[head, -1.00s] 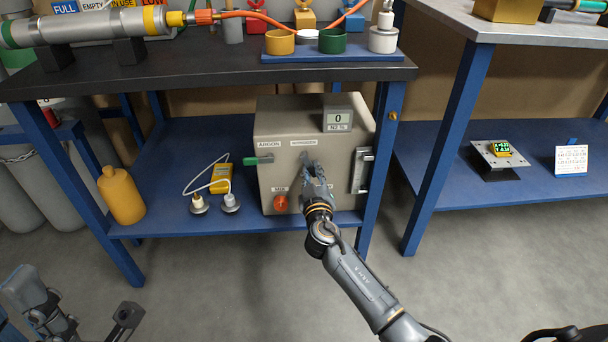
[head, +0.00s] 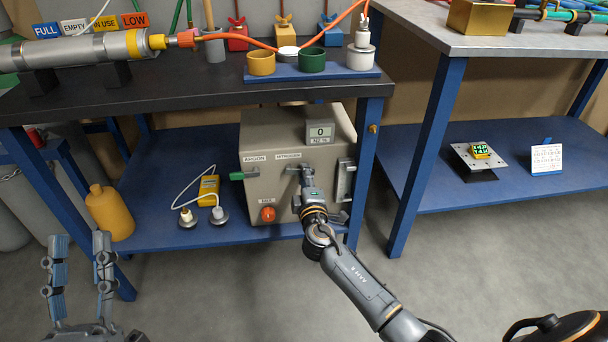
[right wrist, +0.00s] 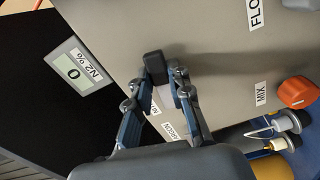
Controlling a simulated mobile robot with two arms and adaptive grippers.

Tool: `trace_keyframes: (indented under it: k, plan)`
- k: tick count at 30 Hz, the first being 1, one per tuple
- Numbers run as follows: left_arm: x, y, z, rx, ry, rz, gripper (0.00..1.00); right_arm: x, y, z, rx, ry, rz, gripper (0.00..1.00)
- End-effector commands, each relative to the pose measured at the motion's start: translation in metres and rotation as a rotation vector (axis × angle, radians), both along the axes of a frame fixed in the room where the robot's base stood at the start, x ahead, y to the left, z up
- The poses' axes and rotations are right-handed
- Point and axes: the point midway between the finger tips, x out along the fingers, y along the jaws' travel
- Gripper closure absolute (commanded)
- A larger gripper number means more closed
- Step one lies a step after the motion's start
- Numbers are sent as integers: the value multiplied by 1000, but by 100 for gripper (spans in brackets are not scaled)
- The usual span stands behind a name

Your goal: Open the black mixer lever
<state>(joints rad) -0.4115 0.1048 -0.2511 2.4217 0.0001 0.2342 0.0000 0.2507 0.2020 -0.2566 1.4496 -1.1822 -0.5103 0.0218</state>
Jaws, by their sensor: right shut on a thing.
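The beige mixer box (head: 258,190) stands on the lower blue shelf, with a display reading 0 N2 %. My right gripper (head: 306,176) is at its front face, just below the NITROGEN label. In the right wrist view, the right gripper (right wrist: 166,80) is shut on the black mixer lever (right wrist: 154,64), whose dark end shows at the fingertips. The fingers hide much of the lever in the head view. My left gripper (head: 79,245) is at the lower left, open and empty, its fingers pointing up.
A green handle (head: 237,176) sticks out at the ARGON label. An orange knob (head: 267,214) is low on the box, and a flow gauge (head: 345,180) is at its right. A yellow bottle (head: 108,212) and a yellow meter (head: 208,190) stand left on the shelf.

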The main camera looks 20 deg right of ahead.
Motion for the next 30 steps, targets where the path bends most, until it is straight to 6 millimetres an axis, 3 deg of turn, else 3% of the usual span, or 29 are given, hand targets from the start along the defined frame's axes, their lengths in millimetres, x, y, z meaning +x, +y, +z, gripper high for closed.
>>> trace_keyframes:
  k: [12, 28, 29, 30]
  plan:
    - [24, -1, -40, 74, 258, 14, 60, 0, 0, 8, -167, 46, 3, 100]
    - [26, -1, -46, 81, 287, 16, 60, 0, 1, 8, -189, 53, 3, 100]
    - [26, -1, -46, 81, 287, 16, 60, 0, 1, 8, -189, 53, 3, 74]
    - [26, -1, -46, 81, 287, 16, 60, 0, 1, 8, -188, 52, 3, 66]
